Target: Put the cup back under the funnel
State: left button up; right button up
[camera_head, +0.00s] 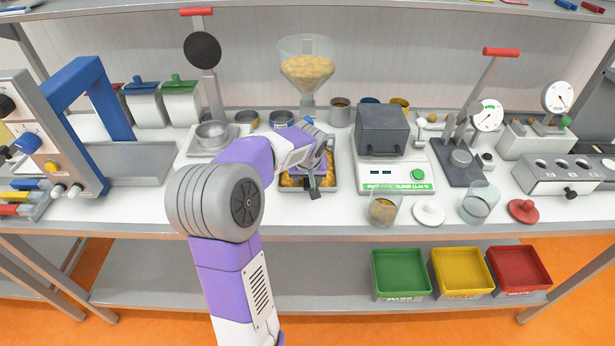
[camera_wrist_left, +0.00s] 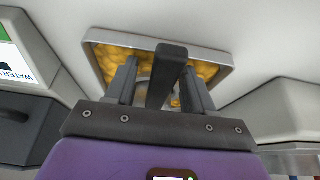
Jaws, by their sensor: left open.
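The funnel (camera_head: 307,68) is clear, full of yellow pellets, and stands at the back centre. Which vessel is the cup is not certain. A clear glass cup (camera_head: 384,209) with a little yellowish content stands at the front edge, right of my left gripper. My left gripper (camera_head: 313,183) is over a tray of yellow pellets (camera_head: 289,182), in front of the funnel. In the left wrist view the open fingers (camera_wrist_left: 162,80) straddle a dark upright bar (camera_wrist_left: 170,65), perhaps a handle, above the tray. My arm partly hides the tray and the area below the funnel.
A scale with a dark box (camera_head: 382,130) stands right of the tray. Another clear glass (camera_head: 479,202), a white lid (camera_head: 428,213) and a red lid (camera_head: 523,211) are along the front. A metal cup (camera_head: 339,112) stands behind. Green, yellow and red bins sit on the lower shelf.

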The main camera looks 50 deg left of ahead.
pick_arm(q)
jog(key=shift+r, duration=0.15)
jog(key=p+v, duration=0.3)
jog(key=v, duration=0.9)
jog(key=shift+r, duration=0.15)
